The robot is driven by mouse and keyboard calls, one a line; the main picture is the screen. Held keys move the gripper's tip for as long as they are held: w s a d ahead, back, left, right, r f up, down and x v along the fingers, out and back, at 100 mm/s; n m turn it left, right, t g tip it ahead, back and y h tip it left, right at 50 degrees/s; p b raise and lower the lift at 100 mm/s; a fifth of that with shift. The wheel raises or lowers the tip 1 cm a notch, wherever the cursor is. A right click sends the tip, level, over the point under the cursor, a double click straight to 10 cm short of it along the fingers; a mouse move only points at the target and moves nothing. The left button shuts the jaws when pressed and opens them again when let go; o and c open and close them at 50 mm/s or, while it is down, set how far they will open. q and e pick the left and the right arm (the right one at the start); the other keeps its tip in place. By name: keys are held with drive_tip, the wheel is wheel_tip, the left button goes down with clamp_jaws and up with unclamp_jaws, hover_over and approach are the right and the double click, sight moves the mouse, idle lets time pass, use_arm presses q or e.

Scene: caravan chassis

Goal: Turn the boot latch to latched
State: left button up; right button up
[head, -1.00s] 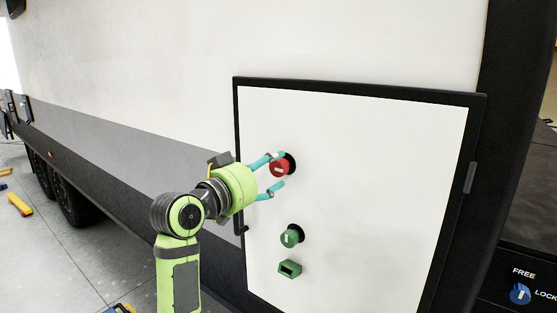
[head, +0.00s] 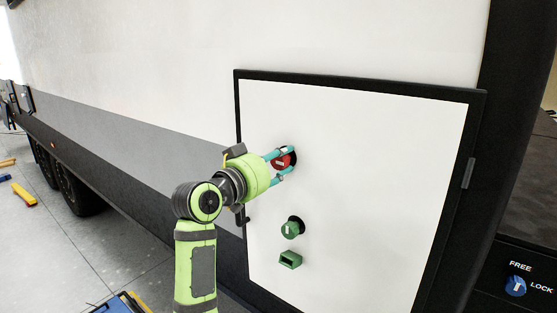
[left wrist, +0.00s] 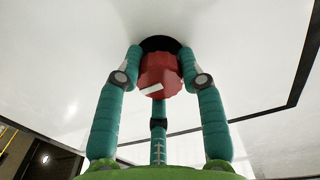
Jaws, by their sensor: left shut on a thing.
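A red knob (head: 284,161) with a black round base sits on the white hatch door (head: 370,170), near its left side. My left gripper (head: 281,165) has its teal fingers around the knob and is shut on it. In the left wrist view the red knob (left wrist: 159,76) lies between the fingers, and its white mark runs slightly slanted. The fingers cover part of the knob's sides. I see no label beside it. My right gripper is not in view.
A green knob (head: 292,228) and a green box-shaped piece (head: 290,260) stick out of the door below. A blue knob (head: 516,286) marked FREE and LOCK is at the lower right. A dark hinge (head: 468,173) is on the door's right edge.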

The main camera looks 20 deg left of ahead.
use_arm(q)
drive_tip(key=shift+a+r+n+p, duration=0.15)
drive_tip(key=shift+r+n+p, duration=0.15)
drive_tip(key=shift+r+n, duration=0.15)
drive_tip(key=shift+r, duration=0.1)
drive_tip(key=n+p, duration=0.2)
drive_tip(key=n, duration=0.1)
drive_tip(key=shift+r+n+p, duration=0.1)
drive_tip(key=shift+n+p, duration=0.15)
drive_tip(key=shift+p, duration=0.05)
drive_tip(key=n+p, duration=0.2)
drive_tip(key=n, duration=0.1)
drive_tip(key=shift+a+n+p, duration=0.1)
drive_tip(key=shift+n+p, duration=0.65)
drive_tip(key=shift+n, duration=0.55)
drive_tip(key=n, duration=0.2)
drive_tip(key=shift+f+n, duration=0.2)
drive_tip(key=shift+n, duration=0.1)
drive_tip(key=n, duration=0.5)
drive_tip(key=shift+f, duration=0.25)
